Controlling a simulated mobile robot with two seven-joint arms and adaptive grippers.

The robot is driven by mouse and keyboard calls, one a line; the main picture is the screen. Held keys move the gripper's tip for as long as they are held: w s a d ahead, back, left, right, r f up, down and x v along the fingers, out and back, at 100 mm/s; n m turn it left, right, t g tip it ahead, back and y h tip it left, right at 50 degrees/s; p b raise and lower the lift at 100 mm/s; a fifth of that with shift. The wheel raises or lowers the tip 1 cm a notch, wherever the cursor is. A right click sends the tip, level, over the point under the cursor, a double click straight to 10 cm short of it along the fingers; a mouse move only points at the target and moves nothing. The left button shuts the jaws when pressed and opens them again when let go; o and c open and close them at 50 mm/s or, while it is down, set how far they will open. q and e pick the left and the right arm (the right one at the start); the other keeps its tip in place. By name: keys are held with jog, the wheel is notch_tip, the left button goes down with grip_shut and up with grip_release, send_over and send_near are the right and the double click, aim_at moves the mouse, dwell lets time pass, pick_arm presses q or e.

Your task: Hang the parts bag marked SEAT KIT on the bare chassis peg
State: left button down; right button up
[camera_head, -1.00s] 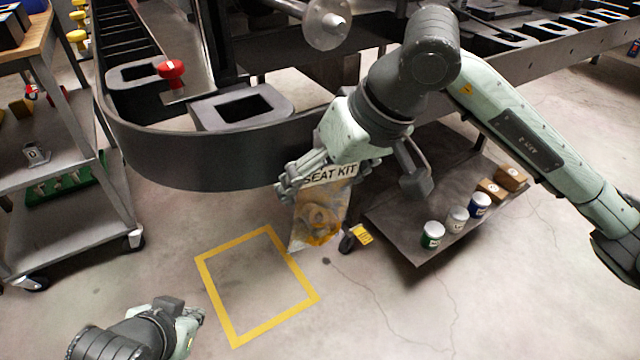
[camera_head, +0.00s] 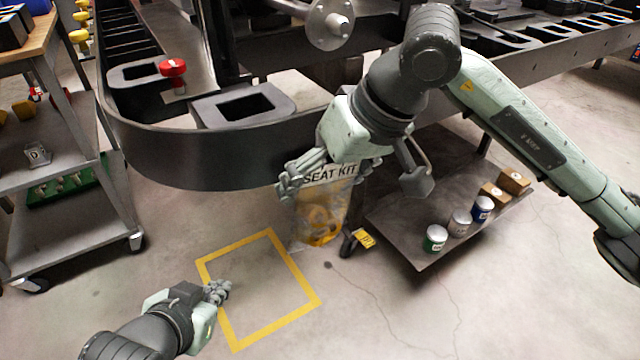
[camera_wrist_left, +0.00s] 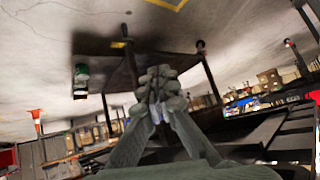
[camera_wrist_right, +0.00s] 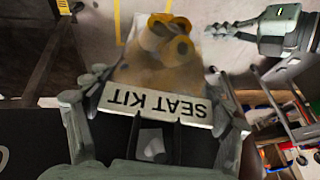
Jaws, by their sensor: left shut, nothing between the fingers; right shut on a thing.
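The SEAT KIT bag (camera_head: 322,215) is clear, with a white header label and orange-yellow parts inside. It hangs from my right gripper (camera_head: 326,175), which is shut on its top edge. In the right wrist view the bag (camera_wrist_right: 155,75) shows its label upside down between the spread fingers. My left gripper (camera_head: 217,291) is shut and empty over the yellow floor square, left of and below the bag. It also shows in the left wrist view (camera_wrist_left: 158,85). A pale stub on a round plate (camera_head: 338,25) stands above the right gripper; I cannot tell whether it is the chassis peg.
A dark curved rail (camera_head: 190,160) with grey trays and a red knob (camera_head: 173,70) lies behind the bag. A low dark platform (camera_head: 400,220) at right carries several cans and boxes. A grey cart (camera_head: 75,195) stands at left. The yellow-outlined floor square (camera_head: 265,330) is otherwise clear.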

jog(key=shift+f+b, duration=0.1)
jog(key=shift+b, duration=0.25)
pick_arm(q)
jog(key=shift+w+d+r+t+h, duration=0.6)
jog(key=shift+w+d+r+t, duration=0.5)
jog(key=shift+w+d+r, duration=0.4)
pick_arm(e)
jog(key=shift+w, duration=0.1)
pick_arm(q)
jog(key=shift+s+r, duration=0.1)
jog(key=shift+s, duration=0.1)
pick_arm(e)
jog(key=o, duration=1.3)
jog(key=shift+c, duration=0.2)
